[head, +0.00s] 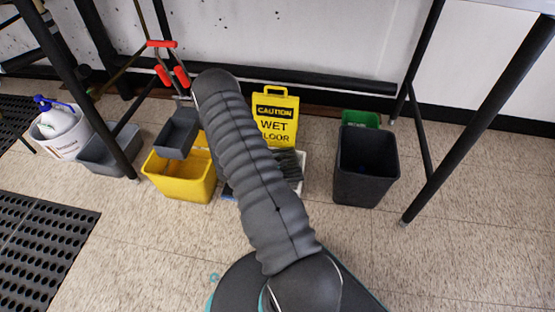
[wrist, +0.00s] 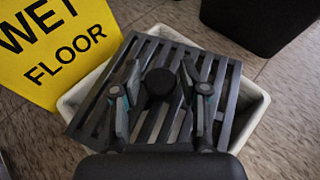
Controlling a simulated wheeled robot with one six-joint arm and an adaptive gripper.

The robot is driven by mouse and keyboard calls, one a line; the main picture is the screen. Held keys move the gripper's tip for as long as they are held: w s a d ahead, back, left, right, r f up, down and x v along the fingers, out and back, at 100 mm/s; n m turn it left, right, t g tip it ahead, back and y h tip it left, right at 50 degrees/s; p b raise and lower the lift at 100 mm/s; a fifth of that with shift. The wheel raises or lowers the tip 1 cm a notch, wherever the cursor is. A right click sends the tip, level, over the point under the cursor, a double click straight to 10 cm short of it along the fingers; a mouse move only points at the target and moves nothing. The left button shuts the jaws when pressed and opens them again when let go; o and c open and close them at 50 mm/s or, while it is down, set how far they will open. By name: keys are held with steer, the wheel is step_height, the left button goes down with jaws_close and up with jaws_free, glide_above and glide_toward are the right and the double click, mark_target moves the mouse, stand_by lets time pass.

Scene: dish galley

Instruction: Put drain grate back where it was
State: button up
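The drain grate (wrist: 212,75) is a dark slatted plate with a round black knob (wrist: 160,83) in its middle. In the wrist view it lies across the top of a pale tub (wrist: 252,103), turned askew, with its left corner past the rim. I cannot tell whether it rests on the rim or hangs just above. My gripper (wrist: 160,72) has one finger on each side of the knob; contact is not clear. In the head view the grate (head: 290,162) shows behind my arm, which hides most of it and the gripper.
A yellow wet-floor sign (head: 274,118) stands just behind the tub. A black bin (head: 365,168) stands to the right, with a green bin (head: 360,118) behind it. A yellow bucket (head: 183,187) and grey bins are to the left. Dark table legs (head: 480,125) flank the area.

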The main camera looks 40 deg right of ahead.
stand_by(0.3)
steer(key=shift+r, duration=0.3)
steer(key=s+r+p+v, duration=0.1)
steer(key=p+v, duration=0.1)
steer(key=v, duration=1)
steer(key=s+a+r+m+y, duration=0.2)
steer(key=r+m, duration=0.1)
steer(key=r, duration=0.5)
steer(key=s+a+r+m+g+y, duration=0.1)
steer(key=a+r+m, duration=0.15)
steer(key=r, duration=0.55)
steer(key=s+a+r+m+y, duration=0.15)
steer(key=r+m, duration=0.25)
steer(key=r, duration=0.4)
steer(key=s+a+r+m+t+y, duration=0.7)
steer(key=s+a+r+y, duration=0.2)
steer(key=s+a+r, duration=0.5)
steer(key=s+r, duration=0.2)
steer(key=s, duration=0.1)
steer(key=shift+r+m+t, duration=0.15)
steer(key=shift+m+t, duration=0.15)
steer(key=shift+m, duration=0.05)
steer(key=shift+a, duration=0.15)
